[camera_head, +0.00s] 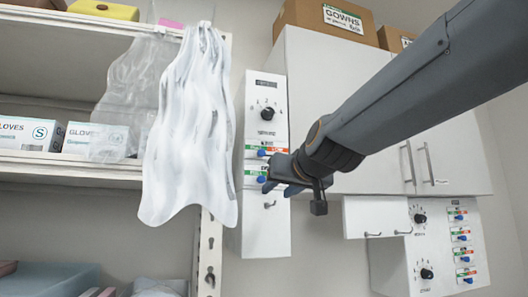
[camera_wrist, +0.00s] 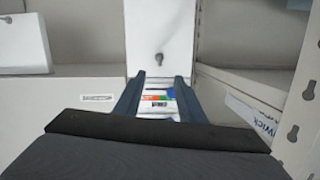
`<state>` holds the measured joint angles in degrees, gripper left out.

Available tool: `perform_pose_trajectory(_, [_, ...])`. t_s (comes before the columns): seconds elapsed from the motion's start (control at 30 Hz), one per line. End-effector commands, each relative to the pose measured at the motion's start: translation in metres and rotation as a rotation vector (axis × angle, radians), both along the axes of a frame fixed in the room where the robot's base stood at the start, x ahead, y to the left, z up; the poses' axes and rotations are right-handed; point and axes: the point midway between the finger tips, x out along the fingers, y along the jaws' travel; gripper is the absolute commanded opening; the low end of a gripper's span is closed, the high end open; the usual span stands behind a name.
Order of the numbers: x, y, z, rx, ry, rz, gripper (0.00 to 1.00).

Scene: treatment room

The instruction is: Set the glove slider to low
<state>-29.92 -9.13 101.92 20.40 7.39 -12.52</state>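A narrow white control panel (camera_head: 265,218) on the wall carries a dial and two sliders with green-to-red scales. Contact with the handle cannot be told.
A translucent white garment (camera_head: 187,130) hangs from the shelf just left of the panel. Glove boxes (camera_head: 30,133) stand on the shelf. A white cabinet (camera_head: 330,90) is behind my arm. A second control panel (camera_head: 440,245) with dials and several sliders is at lower right.

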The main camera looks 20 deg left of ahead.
Motion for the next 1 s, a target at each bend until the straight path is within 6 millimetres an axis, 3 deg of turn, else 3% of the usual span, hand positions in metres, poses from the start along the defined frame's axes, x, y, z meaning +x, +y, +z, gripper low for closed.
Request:
perform_pose_trajectory(0.03, [-0.012,0.002,0.039,0.034,-0.045,0.007,0.36])
perform_pose_trajectory(0.1, [-0.022,0.003,0.072,0.066,-0.087,0.017,0.36])
perform_pose_trajectory(0.23, [-0.033,0.004,0.104,0.101,-0.128,0.023,0.36])
perform_pose_trajectory(0.37, [-0.028,0.008,0.110,0.107,-0.135,0.024,0.36])
perform_pose_trajectory(0.8, [0.021,0.041,0.108,0.105,-0.133,0.024,0.36])
perform_pose_trajectory(1.0, [0.029,0.047,0.108,0.106,-0.134,0.024,0.36])
